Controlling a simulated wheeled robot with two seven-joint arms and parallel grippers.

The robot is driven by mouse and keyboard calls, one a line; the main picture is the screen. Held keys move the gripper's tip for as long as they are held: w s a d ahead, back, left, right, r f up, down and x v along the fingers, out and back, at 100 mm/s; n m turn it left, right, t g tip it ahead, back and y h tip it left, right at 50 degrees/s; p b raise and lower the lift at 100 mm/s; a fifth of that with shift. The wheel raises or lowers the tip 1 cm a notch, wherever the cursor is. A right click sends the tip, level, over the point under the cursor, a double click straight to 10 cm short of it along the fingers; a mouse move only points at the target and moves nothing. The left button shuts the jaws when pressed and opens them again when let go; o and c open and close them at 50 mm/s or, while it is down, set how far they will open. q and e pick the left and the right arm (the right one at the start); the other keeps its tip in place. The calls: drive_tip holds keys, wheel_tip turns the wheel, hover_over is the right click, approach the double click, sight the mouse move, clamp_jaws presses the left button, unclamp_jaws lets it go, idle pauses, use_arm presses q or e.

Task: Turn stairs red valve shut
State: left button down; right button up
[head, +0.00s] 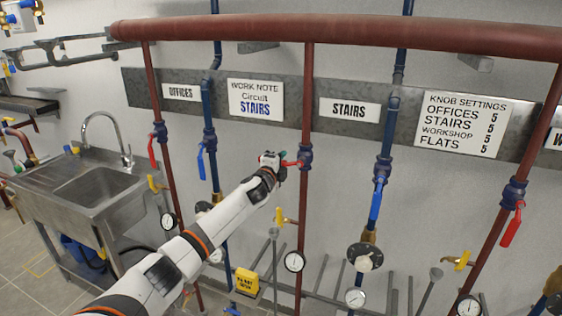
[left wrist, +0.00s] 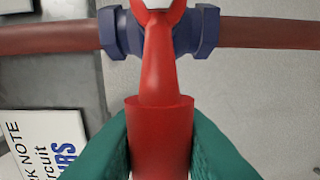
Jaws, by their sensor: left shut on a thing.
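The stairs red valve has a dark blue body (head: 305,156) on the red vertical pipe just left of the STAIRS sign (head: 350,110). Its red lever (head: 291,163) sticks out to the left, about square across the pipe. My left gripper (head: 275,162) is shut on the lever's outer end. In the left wrist view, the green fingers of the left gripper (left wrist: 160,145) press both sides of the thick red grip (left wrist: 160,118). The blue valve body (left wrist: 118,32) and the pipe cross the top of that view. My right gripper is not in view.
A blue-handled valve (head: 376,199) is on the blue pipe to the right, another (head: 201,164) to the left. Other red levers hang at the left (head: 152,153) and right (head: 511,228). A yellow-handled tap (head: 287,220) and a gauge (head: 294,261) sit below. A steel sink (head: 95,190) stands left.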

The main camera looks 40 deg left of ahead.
use_arm(q)
drive_tip(key=c, duration=1.2)
unclamp_jaws()
drive_tip(key=b+v, duration=0.3)
drive_tip(key=v, duration=0.9)
drive_tip(key=shift+r, duration=0.1)
